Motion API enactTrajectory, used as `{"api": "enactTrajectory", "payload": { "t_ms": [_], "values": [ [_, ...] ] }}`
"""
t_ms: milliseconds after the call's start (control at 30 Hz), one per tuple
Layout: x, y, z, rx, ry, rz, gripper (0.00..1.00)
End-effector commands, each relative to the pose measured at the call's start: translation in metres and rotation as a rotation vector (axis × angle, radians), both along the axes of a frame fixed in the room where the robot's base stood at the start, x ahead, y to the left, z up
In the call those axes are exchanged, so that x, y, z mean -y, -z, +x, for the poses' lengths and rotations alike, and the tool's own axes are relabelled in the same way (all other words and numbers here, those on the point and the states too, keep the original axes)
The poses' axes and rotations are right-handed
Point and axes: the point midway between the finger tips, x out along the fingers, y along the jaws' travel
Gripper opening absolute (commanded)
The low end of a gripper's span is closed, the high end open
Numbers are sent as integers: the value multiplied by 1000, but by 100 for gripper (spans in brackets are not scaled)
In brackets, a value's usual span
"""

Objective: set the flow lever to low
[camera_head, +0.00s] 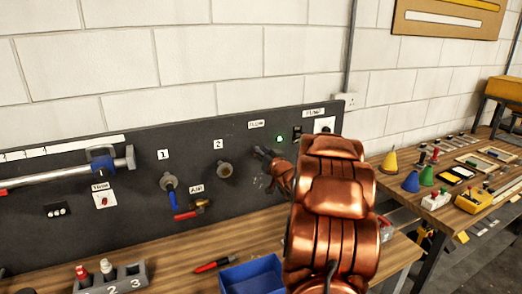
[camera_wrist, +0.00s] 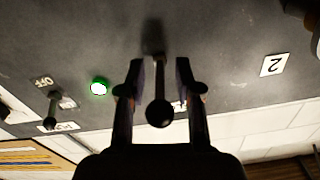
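In the wrist view, a dark lever with a round black knob (camera_wrist: 160,112) sticks out from the grey panel (camera_wrist: 220,40). My gripper (camera_wrist: 158,75) is open around it, one finger on each side, with gaps showing between fingers and lever. A label behind the knob is mostly hidden. In the head view, my gripper (camera_head: 268,160) is at the panel below the FLOW label (camera_head: 256,124). The lever cannot be made out there, and its setting cannot be read in either view.
A green light (camera_head: 280,138) glows right of my gripper. A blue bin (camera_head: 250,275) stands on the bench below. A second table (camera_head: 400,172) at right holds cones.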

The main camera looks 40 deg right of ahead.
Motion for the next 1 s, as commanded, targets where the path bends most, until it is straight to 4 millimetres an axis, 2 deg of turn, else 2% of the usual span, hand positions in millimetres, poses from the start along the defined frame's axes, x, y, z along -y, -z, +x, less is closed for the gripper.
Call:
{"api": "enactTrajectory", "payload": {
  "t_ms": [400, 733, 1000],
  "values": [
    [1, 0, 4, 0, 0, -1, 34],
    [1, 0, 4, 0, 0, -1, 0],
    [1, 0, 4, 0, 0, -1, 0]
  ]
}}
